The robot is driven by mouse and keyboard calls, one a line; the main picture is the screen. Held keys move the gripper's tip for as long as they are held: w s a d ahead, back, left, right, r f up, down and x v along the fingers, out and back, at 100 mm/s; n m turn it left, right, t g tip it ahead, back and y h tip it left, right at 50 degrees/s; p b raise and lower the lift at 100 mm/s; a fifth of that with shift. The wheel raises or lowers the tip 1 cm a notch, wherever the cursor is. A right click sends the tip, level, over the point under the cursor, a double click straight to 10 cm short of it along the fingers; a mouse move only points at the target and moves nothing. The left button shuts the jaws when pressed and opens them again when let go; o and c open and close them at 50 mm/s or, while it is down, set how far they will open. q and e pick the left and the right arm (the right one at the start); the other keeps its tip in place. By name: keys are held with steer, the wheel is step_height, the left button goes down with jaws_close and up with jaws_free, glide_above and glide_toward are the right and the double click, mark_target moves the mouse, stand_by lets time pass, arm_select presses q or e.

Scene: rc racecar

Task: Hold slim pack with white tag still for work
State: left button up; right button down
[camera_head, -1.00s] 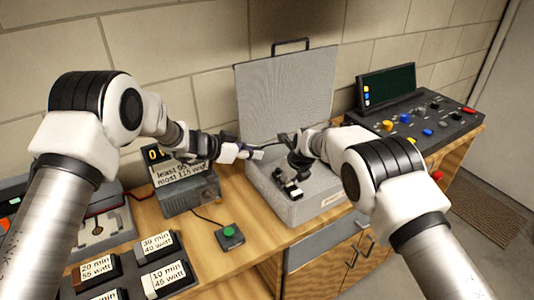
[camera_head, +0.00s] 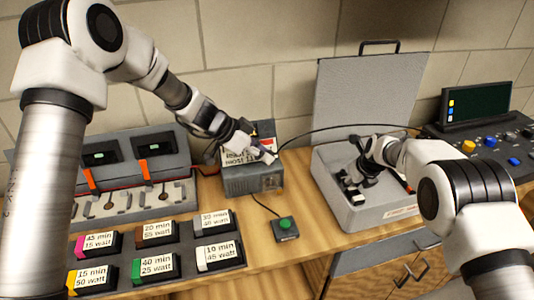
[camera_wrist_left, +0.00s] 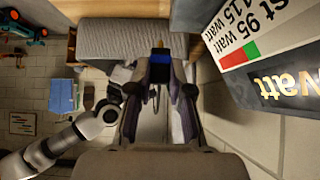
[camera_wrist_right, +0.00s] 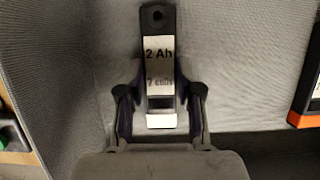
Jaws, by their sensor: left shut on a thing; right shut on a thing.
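The slim black pack with a white tag reading "2 Ah" and "7 cells" (camera_wrist_right: 160,65) lies lengthwise between the fingers of my right gripper (camera_wrist_right: 160,100), over a grey surface. In the head view my right gripper (camera_head: 362,168) is low inside the open grey case (camera_head: 385,217); the arm partly hides it. My left gripper (camera_head: 248,146) is shut on a small dark piece with a blue face (camera_wrist_left: 160,58), seen in the left wrist view.
A green button (camera_head: 285,228) sits on the wooden bench (camera_head: 262,262). Several labelled packs (camera_head: 152,266) lie in a dark tray at the front left. A charger unit (camera_head: 125,170) stands behind them; a control console (camera_head: 485,145) is at the far right.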

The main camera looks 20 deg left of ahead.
steer(key=c, duration=0.7)
jaws_free()
steer(key=v, duration=1.2)
